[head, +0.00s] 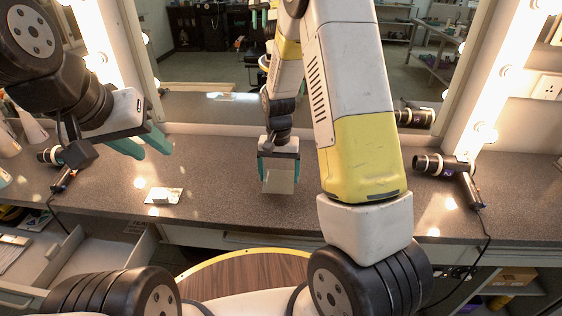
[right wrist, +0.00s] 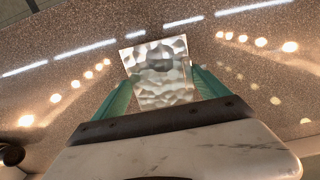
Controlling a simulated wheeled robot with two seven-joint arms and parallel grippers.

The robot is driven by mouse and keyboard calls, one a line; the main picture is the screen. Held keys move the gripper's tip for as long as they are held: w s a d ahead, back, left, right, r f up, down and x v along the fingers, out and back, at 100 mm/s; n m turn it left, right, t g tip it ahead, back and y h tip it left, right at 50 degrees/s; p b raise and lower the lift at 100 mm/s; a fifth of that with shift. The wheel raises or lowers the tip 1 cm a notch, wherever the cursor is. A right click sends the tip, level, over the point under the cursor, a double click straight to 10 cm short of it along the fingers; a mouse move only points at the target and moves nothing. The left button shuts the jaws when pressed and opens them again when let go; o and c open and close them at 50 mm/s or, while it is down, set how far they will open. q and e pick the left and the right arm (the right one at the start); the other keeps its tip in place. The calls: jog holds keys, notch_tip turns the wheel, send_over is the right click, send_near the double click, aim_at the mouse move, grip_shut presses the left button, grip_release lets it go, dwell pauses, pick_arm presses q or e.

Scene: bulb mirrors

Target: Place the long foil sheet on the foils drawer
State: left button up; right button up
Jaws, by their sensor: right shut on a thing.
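My right gripper (head: 278,181) is shut on a shiny, crinkled foil sheet (head: 279,183) above the counter, near its middle. In the right wrist view the foil sheet (right wrist: 160,72) sits between the teal fingers (right wrist: 160,85) and sticks out past their tips. Another small shiny sheet (head: 173,195) lies flat on the counter to the left, with a small pale block on it. My left gripper (head: 142,146) is open and empty above the left of the counter. An open, pale drawer (head: 105,250) is at the lower left; I cannot read any label on it.
A hair dryer (head: 453,172) lies at the right of the counter (head: 225,185), its cord hanging over the front edge. Another dryer (head: 68,165) is at the left. A round wooden stool top (head: 245,272) stands in front. Mirrors with lit bulbs line the back.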

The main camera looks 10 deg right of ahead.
aim_at(289, 173)
jog(key=w+d, duration=0.2)
jog(key=d, duration=0.1)
jog(key=shift+w+d+f, duration=0.25)
jog(key=shift+w+d, duration=0.15)
jog(key=shift+f, duration=1.75)
jog(key=shift+f, duration=0.1)
jog(key=o, duration=1.1)
